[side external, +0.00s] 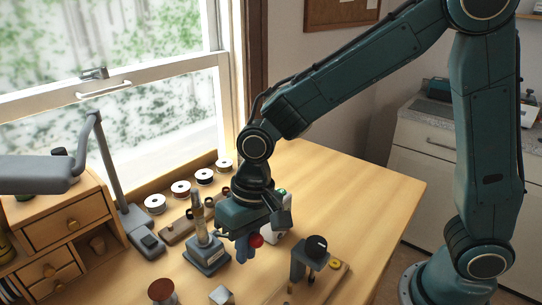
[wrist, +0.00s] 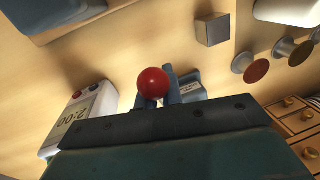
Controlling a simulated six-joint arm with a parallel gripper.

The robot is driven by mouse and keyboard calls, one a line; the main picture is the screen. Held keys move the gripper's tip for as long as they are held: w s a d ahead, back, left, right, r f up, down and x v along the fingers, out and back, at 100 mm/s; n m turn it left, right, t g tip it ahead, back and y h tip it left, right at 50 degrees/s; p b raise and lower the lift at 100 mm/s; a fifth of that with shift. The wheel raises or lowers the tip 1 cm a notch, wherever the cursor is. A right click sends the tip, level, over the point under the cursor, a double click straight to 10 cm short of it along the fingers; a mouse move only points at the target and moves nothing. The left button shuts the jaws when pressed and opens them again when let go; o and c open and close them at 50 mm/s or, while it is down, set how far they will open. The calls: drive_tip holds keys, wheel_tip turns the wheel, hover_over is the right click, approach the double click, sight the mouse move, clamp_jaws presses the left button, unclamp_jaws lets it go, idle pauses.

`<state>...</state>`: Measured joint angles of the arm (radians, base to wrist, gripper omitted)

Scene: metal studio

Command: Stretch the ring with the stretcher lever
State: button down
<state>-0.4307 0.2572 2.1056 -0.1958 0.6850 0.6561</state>
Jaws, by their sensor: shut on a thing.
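The ring stretcher (side external: 207,255) stands on the table, with a grey base and an upright tapered metal post. Part of its blue-grey base (wrist: 190,90) shows behind my fingers in the wrist view. The red ball knob of the lever (side external: 256,240) is beside my fingers in the side view; the same red knob (wrist: 152,82) is at the fingertips in the wrist view. My gripper (side external: 245,250) points down just right of the post, its blue fingers shut on the lever; they also show in the wrist view (wrist: 160,88). I cannot make out the ring.
A white timer (wrist: 80,118) stands close by. A black-topped device (side external: 315,248) is to the right. A metal block (side external: 222,295) and a brown-topped peg (side external: 162,290) are in front. Several spools (side external: 181,188) line the window. A grey lamp (side external: 110,175) and drawers (side external: 65,222) stand left.

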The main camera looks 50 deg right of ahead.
drive_tip(key=shift+r, duration=0.1)
drive_tip(key=shift+w+r+g, duration=0.25)
drive_tip(key=shift+r+g, duration=0.25)
drive_tip(key=shift+g, duration=0.2)
drive_tip(key=shift+w+r+g, duration=0.25)
drive_tip(key=shift+r+g, duration=0.2)
drive_tip(key=shift+g, duration=0.25)
drive_tip(key=shift+w+r, duration=0.4)
drive_tip(key=shift+r, duration=0.3)
drive_tip(key=shift+a, duration=0.1)
drive_tip(key=c, duration=1.7)
unclamp_jaws()
drive_tip(key=shift+o, duration=0.8)
drive_tip(key=shift+f, duration=0.1)
